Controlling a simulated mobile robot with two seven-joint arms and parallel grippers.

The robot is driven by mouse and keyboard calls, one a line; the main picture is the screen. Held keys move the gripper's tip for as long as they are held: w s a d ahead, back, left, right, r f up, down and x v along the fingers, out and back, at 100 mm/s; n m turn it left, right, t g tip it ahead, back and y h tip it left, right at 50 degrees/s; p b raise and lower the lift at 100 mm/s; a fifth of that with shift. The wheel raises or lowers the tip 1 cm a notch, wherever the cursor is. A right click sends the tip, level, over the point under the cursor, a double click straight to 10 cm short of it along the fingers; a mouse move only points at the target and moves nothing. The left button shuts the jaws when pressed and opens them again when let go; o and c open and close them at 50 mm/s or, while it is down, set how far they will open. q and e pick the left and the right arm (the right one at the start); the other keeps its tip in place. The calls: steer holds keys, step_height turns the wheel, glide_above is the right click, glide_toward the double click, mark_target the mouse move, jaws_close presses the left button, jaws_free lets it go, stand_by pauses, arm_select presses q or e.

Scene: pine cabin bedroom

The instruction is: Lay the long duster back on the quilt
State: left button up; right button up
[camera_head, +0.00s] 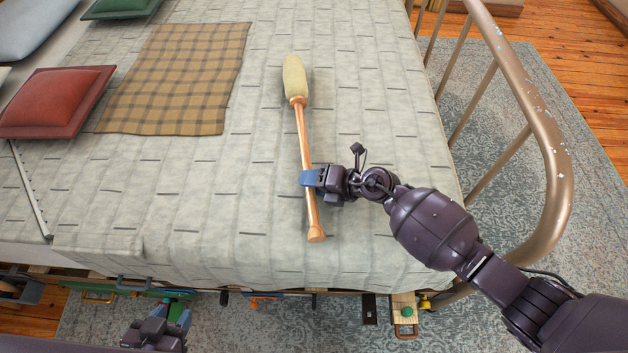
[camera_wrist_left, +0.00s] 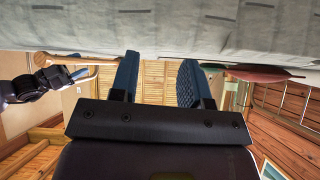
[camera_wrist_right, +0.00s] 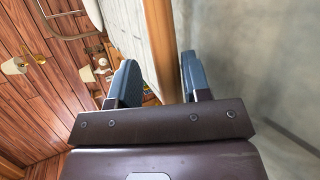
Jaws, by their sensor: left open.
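The long duster (camera_head: 303,135) has a pale fluffy head and an orange wooden handle. It lies along the quilt (camera_head: 190,210), head toward the far side and knob end near the front edge. Whether its whole length touches the quilt is hard to tell. My right gripper (camera_head: 310,178) is at the lower handle; in the right wrist view the handle (camera_wrist_right: 159,45) runs between its two spread fingers. My left gripper (camera_head: 178,315) is open and empty, low in front of the bed; its fingers show in the left wrist view (camera_wrist_left: 158,80).
A plaid cloth (camera_head: 175,80) and a red cushion (camera_head: 55,100) lie left of the duster. A metal bed rail (camera_head: 540,130) curves along the right, near my right arm. Several toys and tools lie beneath the bed's front edge. The quilt around the duster is clear.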

steer(key=shift+o, duration=0.7)
arm_select(q)
steer(key=shift+s, duration=0.3)
steer(key=shift+s+a+f, duration=0.1)
steer(key=shift+s, duration=0.05)
arm_select(e)
steer(key=shift+f, duration=0.1)
steer(key=shift+d, duration=0.1)
steer(key=p+v, duration=0.1)
steer(key=v, duration=0.3)
steer(key=shift+w+r, duration=0.1)
steer(key=shift+r, duration=0.2)
steer(key=p+v, duration=0.1)
steer(key=v, duration=0.4)
steer(key=shift+d+p, duration=0.1)
steer(key=shift+p, duration=0.25)
arm_select(q)
steer(key=shift+w+r, duration=0.25)
steer(key=shift+r, duration=0.45)
steer(key=shift+w+r, duration=0.25)
steer(key=shift+r, duration=0.45)
arm_select(e)
steer(key=shift+s+d+r, duration=0.25)
steer(key=shift+s+d, duration=0.05)
steer(key=shift+d, duration=0.3)
arm_select(q)
steer(key=shift+w+r+t, duration=0.2)
steer(key=shift+r+t, duration=0.05)
steer(key=shift+t, duration=0.05)
